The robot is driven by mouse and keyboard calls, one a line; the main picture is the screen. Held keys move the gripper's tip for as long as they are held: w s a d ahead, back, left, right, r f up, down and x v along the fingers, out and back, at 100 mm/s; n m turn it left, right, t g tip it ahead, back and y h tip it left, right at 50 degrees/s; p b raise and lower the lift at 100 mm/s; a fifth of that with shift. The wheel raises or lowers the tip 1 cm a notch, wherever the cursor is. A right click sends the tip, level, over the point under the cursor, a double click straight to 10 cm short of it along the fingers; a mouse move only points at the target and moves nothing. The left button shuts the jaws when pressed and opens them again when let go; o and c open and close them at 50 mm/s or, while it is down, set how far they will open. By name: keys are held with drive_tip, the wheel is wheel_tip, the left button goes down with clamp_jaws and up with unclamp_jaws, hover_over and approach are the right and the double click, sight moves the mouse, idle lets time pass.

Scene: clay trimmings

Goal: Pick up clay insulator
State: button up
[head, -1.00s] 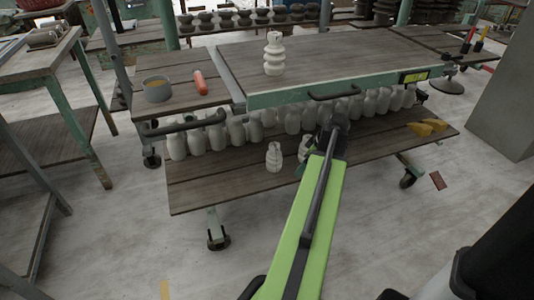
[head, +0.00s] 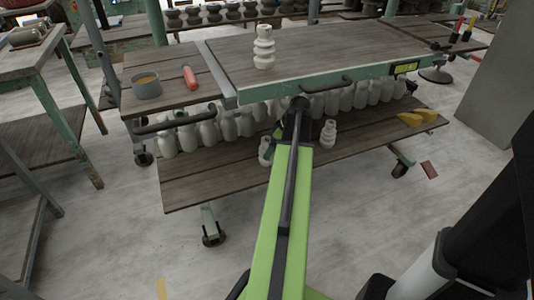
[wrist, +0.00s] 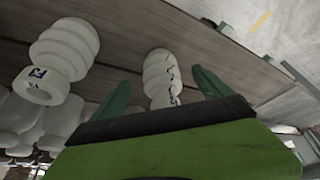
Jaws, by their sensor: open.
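Two white ribbed clay insulators stand on the lower shelf. The left one (head: 264,152) is partly covered by my arm in the head view; the right one (head: 328,134) stands clear. In the wrist view, a white insulator with dark crack-like lines (wrist: 160,72) shows between the green fingers of my gripper (wrist: 162,90). The fingers are apart, and I cannot tell how far it is from them. A third insulator (head: 264,48) stands on the upper tabletop. My fingers are hidden in the head view.
Several pale bottle-shaped pieces (head: 208,133) line the back of the lower shelf (head: 200,180). The green-edged upper tabletop (head: 330,48) overhangs it, with a dark handle (head: 325,86) in front. Yellow pieces (head: 418,117) lie at the shelf's right end. A grey pot (head: 146,88) stands upper left.

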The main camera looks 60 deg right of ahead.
drive_tip(key=shift+w, duration=0.95)
drive_tip(key=b+x, duration=0.3)
drive_tip(key=shift+w+f, duration=0.2)
drive_tip(key=shift+w, duration=0.1)
drive_tip(key=shift+r, duration=0.2)
clamp_jaws()
